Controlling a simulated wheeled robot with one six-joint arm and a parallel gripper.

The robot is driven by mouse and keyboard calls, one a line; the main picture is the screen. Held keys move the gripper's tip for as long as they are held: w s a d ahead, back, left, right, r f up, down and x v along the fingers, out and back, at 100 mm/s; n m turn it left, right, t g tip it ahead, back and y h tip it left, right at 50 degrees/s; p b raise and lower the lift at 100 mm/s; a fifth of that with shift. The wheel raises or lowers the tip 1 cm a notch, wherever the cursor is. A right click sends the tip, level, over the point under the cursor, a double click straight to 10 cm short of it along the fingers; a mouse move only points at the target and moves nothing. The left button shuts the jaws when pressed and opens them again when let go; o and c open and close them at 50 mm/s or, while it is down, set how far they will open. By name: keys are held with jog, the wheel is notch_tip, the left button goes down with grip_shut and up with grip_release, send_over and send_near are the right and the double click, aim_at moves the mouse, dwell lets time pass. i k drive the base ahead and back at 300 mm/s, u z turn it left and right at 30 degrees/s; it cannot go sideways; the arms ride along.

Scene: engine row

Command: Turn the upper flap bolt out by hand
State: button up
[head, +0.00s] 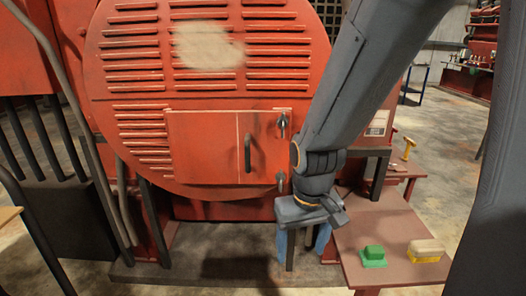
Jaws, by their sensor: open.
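The upper flap bolt (282,124) is a small dark fitting at the upper right edge of the red flap (205,148) on the round red engine front. A similar lower bolt (281,180) sits below it. A dark upright handle (247,152) is on the flap. My gripper (303,248) hangs pointing down, below and slightly right of both bolts, apart from them. Its two blue fingers are spread, and a dark upright shape shows between them; I cannot tell whether it is behind them. My arm comes down from the upper right and hides part of the engine's right side.
A reddish-brown side table (390,225) stands right of my gripper, with a green block-shaped thing (374,257) and a tan and yellow brush-like thing (426,250) on it. A yellow tool (408,147) stands farther back. The space before the flap is clear.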

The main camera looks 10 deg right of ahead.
aim_at(282, 121)
jog(key=z, duration=1.35)
jog(key=k, duration=0.95)
jog(key=u, duration=1.45)
